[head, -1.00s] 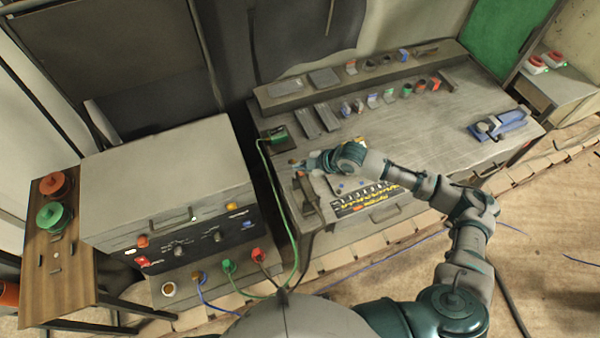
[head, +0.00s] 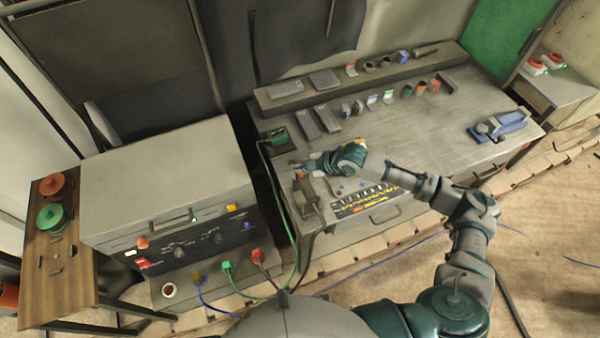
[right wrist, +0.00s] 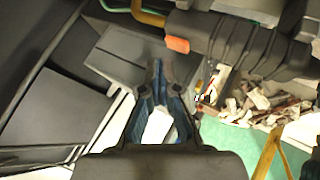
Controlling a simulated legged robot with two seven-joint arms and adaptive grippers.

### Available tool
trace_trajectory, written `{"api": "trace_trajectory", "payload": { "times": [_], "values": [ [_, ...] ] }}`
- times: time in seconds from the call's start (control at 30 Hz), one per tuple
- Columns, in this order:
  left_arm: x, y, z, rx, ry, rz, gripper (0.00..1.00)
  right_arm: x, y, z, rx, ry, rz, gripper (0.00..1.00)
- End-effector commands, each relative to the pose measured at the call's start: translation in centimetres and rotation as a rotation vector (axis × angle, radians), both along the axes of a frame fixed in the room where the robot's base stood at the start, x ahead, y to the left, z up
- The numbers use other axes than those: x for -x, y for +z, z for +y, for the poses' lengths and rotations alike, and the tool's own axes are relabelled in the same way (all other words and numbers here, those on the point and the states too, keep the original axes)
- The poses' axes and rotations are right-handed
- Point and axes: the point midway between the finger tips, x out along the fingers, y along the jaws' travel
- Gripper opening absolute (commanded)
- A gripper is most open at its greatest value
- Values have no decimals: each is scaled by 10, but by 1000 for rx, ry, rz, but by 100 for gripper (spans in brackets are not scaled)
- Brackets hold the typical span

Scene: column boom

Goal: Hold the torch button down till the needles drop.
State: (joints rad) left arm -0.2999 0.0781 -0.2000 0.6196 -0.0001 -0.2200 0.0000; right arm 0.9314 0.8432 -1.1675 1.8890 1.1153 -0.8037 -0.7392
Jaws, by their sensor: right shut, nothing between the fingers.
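My right gripper (head: 300,164) is over the front left corner of the workbench, shut and empty. In the right wrist view, its blue fingers (right wrist: 163,75) have their tips close together, just below an orange button-like piece (right wrist: 177,44). That piece sits on a dark ribbed body (right wrist: 205,35), which looks like the torch handle. I cannot tell whether the fingertips touch the button. In the head view, a dark holder (head: 307,195) stands at the bench corner near the gripper. The grey power source (head: 170,175) stands to the left; no needles can be made out on its front panel (head: 200,238). My left gripper is out of view.
The workbench (head: 425,130) carries small parts at the back and a blue vise (head: 498,126) at the right. A green cable (head: 279,215) runs along the bench's left side. A side table with red and green reels (head: 55,217) stands far left.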

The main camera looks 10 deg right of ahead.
Motion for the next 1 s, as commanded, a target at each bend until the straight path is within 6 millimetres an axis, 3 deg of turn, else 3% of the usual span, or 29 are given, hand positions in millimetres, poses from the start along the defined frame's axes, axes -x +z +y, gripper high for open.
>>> {"api": "trace_trajectory", "payload": {
  "times": [1.0],
  "values": [
    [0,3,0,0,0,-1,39,1,-9,-7,0,-1,1,0]
  ]
}}
